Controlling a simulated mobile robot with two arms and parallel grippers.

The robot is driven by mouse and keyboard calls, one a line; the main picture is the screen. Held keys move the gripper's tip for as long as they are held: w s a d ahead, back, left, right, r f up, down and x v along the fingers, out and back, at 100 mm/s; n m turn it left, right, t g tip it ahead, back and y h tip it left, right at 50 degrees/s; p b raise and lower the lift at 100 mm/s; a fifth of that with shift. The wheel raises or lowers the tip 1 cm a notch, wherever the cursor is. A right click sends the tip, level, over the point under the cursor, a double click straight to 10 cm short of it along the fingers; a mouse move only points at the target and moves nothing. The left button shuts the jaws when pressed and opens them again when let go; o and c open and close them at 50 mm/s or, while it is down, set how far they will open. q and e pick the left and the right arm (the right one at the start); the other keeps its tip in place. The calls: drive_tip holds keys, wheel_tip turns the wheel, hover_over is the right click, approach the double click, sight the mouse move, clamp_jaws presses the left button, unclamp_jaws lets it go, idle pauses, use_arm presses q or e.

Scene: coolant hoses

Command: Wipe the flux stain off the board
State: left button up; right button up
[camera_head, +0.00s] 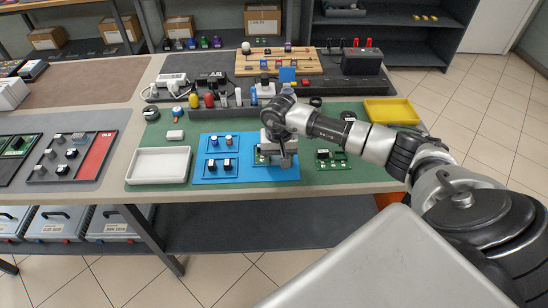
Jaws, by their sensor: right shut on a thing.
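A green circuit board (261,158) lies at the right part of the blue mat (235,174) on the workbench. My right gripper (281,157) is over this board and hides much of it. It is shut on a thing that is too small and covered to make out. I cannot make out the flux stain. A second green board (343,165) lies on the green mat, right of the blue mat. My left gripper is not in view.
A white tray (159,180) stands left of the blue mat, and a yellow tray (391,102) at the back right. Small parts (227,163) sit on the blue mat. Green mat (330,185) is bare near the front edge.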

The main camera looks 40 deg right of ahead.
drive_tip(key=shift+f, duration=0.1)
drive_tip(key=shift+w+a+b, duration=0.4)
drive_tip(key=shift+a+b, duration=0.05)
drive_tip(key=shift+a, duration=0.3)
drive_tip(key=shift+w+a+b, duration=0.4)
drive_tip(key=shift+a+b, duration=0.05)
drive_tip(key=shift+a, duration=0.25)
drive_tip(key=shift+s+d, duration=0.45)
drive_tip(key=shift+d, duration=0.35)
drive_tip(key=shift+s+d, duration=0.45)
drive_tip(key=shift+d, duration=0.3)
drive_tip(key=shift+w+a+b, duration=0.1)
drive_tip(key=shift+a+b, duration=0.05)
drive_tip(key=shift+b, duration=0.15)
drive_tip(key=shift+w+a+b, duration=0.35)
drive_tip(key=shift+w+a, duration=0.05)
drive_tip(key=shift+a, duration=0.3)
drive_tip(key=shift+w+a+b, duration=0.35)
drive_tip(key=shift+w+a, duration=0.05)
drive_tip(key=shift+a, duration=0.25)
drive_tip(key=shift+s+d, duration=0.45)
drive_tip(key=shift+d, duration=0.3)
drive_tip(key=shift+s+d, duration=0.4)
drive_tip(key=shift+d, duration=0.35)
drive_tip(key=shift+a+b, duration=0.15)
drive_tip(key=shift+b, duration=0.15)
